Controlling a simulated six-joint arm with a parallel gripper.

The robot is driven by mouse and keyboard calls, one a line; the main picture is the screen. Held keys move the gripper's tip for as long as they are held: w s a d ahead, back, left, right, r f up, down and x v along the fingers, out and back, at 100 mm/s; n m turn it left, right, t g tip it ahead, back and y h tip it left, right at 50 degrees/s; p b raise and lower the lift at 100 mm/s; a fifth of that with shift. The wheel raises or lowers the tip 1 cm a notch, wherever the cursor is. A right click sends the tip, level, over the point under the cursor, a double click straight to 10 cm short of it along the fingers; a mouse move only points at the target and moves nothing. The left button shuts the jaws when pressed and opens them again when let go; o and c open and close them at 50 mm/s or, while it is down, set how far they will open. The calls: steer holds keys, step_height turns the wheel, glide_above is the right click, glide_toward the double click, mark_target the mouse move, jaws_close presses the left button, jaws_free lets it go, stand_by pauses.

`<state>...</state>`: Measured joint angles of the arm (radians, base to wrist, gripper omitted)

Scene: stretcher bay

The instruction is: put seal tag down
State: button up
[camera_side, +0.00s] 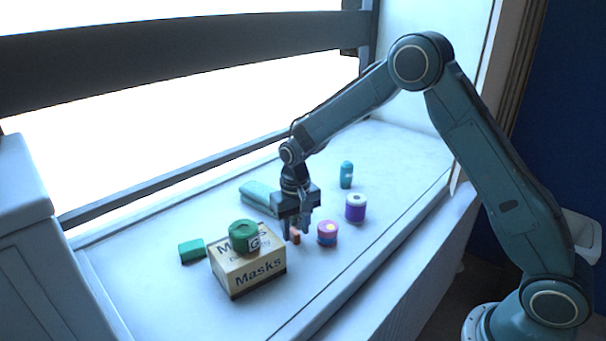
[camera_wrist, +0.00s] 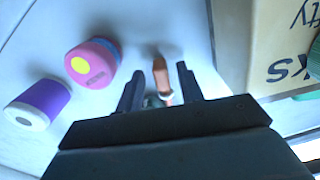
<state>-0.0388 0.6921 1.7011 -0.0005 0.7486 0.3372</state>
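A small orange-brown piece, which I take to be the seal tag (camera_side: 295,237), is low between my fingertips, just behind the mask box. In the wrist view the tag (camera_wrist: 161,78) is slim, with a pale band near its lower end, and a gap shows on each side of it. My gripper (camera_side: 297,232) points down with its fingers apart; they also show in the wrist view (camera_wrist: 159,80). The tag looks to be at the table surface, but its contact there is hard to tell.
The mask box (camera_side: 250,272) carries a green roll (camera_side: 243,237) and stands close beside my gripper. A pink roll (camera_side: 327,233), a purple roll (camera_side: 355,208), a teal bottle (camera_side: 346,175), a long green pack (camera_side: 258,197) and a green block (camera_side: 191,251) stand around. The front-right white surface is clear.

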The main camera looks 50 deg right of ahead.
mark_target(296, 232)
step_height(296, 232, up, 10)
steer(key=shift+r, duration=0.2)
stand_by(0.8)
steer(key=s+d+r+n+t, duration=0.1)
steer(key=s+r+n+t, duration=0.15)
steer(key=s+r, duration=1.2)
steer(key=s+f+t, duration=0.2)
steer(key=s+t, duration=0.1)
steer(key=s, duration=1.3)
steer(key=shift+s+d+n, duration=0.35)
steer(key=shift+d+n, duration=0.1)
steer(key=shift+o, duration=0.5)
